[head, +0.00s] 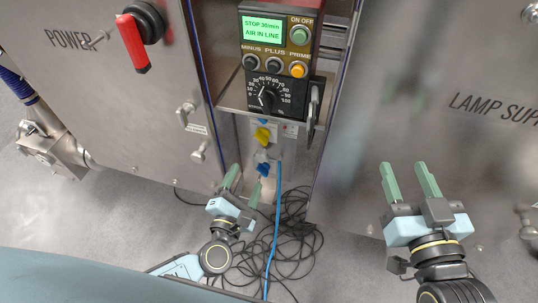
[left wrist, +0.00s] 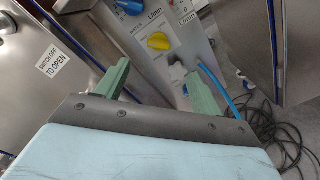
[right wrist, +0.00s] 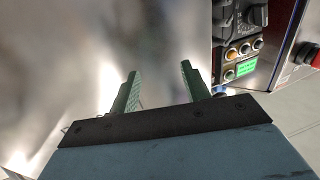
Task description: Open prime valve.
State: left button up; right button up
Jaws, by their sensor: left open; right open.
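A narrow panel below the pump box carries a yellow knob (head: 263,134), which also shows in the left wrist view (left wrist: 158,41). A small blue knob (left wrist: 130,6) sits above it. Below are a pale fitting (left wrist: 178,72) and a blue part (head: 263,169). No readable label shows which of these is the prime valve. My left gripper (head: 244,178) is open and empty, just below and left of these parts, its fingers pointing up toward the panel. In the left wrist view one finger overlaps the pale fitting; contact is unclear. My right gripper (head: 403,167) is open and empty before the right cabinet.
The pump box (head: 272,54) has a green screen reading "AIR IN LINE", buttons including an orange PRIME one, and a black dial (head: 268,97). A blue hose (head: 274,235) hangs by my left gripper. Black cables (head: 300,235) lie on the floor. Metal cabinets flank the gap.

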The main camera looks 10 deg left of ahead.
pick_arm(q)
jog(key=b, duration=0.2)
send_near(261, 140)
jog(key=w, duration=0.3)
jog(key=shift+n, duration=0.3)
jog(key=w, duration=0.1)
jog(key=w+b, duration=0.1)
jog(key=w, duration=0.3)
jog(key=shift+d+f+b, duration=0.15)
jog(key=shift+d+b, duration=0.15)
jog(key=shift+d, duration=0.05)
jog(key=shift+w, duration=0.4)
pick_arm(e)
jog(key=s+r+t+y, duration=0.2)
jog(key=s+r+t, duration=0.1)
jog(key=r+t, duration=0.4)
jog(key=shift+s+r+t+y, duration=0.3)
jog(key=shift+r, duration=0.9)
jog(key=shift+a, duration=0.1)
pick_arm(q)
jog(key=c, duration=1)
